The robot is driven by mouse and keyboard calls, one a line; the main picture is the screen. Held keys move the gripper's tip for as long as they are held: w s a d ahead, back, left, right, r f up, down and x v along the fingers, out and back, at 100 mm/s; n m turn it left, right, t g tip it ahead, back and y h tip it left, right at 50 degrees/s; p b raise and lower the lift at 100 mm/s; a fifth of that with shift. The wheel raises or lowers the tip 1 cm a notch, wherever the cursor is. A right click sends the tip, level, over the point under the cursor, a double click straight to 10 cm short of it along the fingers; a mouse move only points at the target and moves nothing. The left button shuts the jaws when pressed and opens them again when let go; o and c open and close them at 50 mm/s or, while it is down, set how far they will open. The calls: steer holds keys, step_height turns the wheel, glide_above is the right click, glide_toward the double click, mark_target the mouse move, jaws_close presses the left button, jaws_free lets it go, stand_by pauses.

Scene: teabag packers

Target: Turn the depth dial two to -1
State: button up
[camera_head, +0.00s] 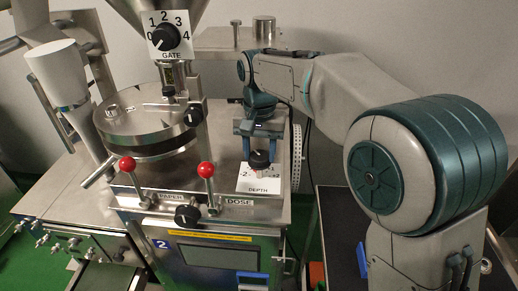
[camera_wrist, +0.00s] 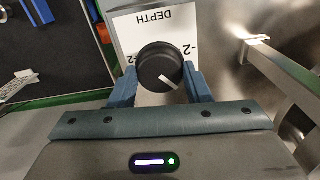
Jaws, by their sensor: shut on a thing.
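The depth dial is a black round knob (camera_head: 259,160) on a white plate marked DEPTH (camera_head: 258,187), on the machine with a blue 2 on its front. My gripper (camera_head: 259,148) comes down from above with its fingers on either side of the knob. In the wrist view, the blue fingers (camera_wrist: 161,86) are shut on the knob (camera_wrist: 158,62). Its white pointer line slants to the lower right in that view, below the "-2" at the right. The plate (camera_wrist: 146,35) appears upside down there. The numbers beyond the pointer are hidden behind my gripper.
Two red-knobbed levers, PAPER (camera_head: 127,164) and DOSE (camera_head: 206,170), stand left of the dial. The gate dial (camera_head: 164,37) is above on the hopper. In the wrist view, a metal bar (camera_wrist: 285,75) runs close to the right of my gripper.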

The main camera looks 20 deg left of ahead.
mark_target(259, 155)
steer(key=shift+r, duration=0.1)
steer(key=o, duration=1)
step_height(259, 155, up, 14)
stand_by(0.5)
